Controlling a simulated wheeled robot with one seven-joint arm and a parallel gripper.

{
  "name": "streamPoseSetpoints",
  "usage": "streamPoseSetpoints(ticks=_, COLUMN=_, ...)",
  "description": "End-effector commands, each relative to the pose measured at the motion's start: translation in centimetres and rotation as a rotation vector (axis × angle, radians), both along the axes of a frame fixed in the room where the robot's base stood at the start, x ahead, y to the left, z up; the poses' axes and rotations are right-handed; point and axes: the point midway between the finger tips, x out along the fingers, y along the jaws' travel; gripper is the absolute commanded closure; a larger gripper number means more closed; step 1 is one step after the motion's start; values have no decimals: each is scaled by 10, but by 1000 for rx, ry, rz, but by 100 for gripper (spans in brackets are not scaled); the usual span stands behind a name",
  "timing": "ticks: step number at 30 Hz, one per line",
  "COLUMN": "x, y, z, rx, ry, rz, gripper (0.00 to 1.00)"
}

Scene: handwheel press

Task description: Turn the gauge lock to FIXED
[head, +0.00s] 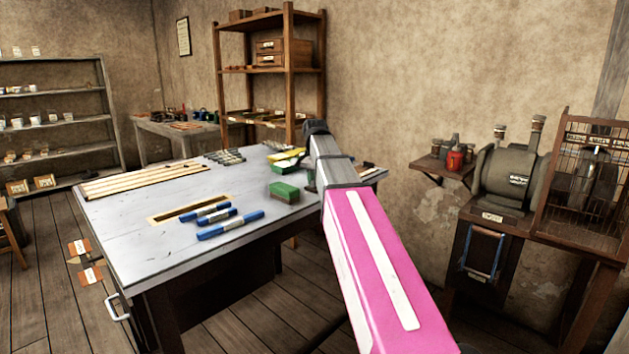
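Two orange plates with white labels, the upper plate (80,247) and the lower plate (90,275), sit at the left side of the grey worktable (130,215). A small brown piece, perhaps a lever, shows between them at their left. These may be the gauge lock, but the labels are too small to read and I cannot tell its setting. My pink arm reaches up from the lower right to a dark grey joint over the table's right end, well apart from the plates. I see no gripper fingers.
Blue-and-grey rods (230,225), a green block (284,192) and long pale strips (150,178) lie on the table. A metal handle (117,307) juts from its front left. A grey machine (508,180) and a wire cage (592,185) stand at right.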

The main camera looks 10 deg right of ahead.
Motion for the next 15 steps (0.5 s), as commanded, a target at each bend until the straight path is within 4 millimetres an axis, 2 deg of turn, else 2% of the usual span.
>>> streamPoseSetpoints(ticks=15, x=-2, y=-4, z=0, rx=0, ry=0, rz=489, gripper=100)
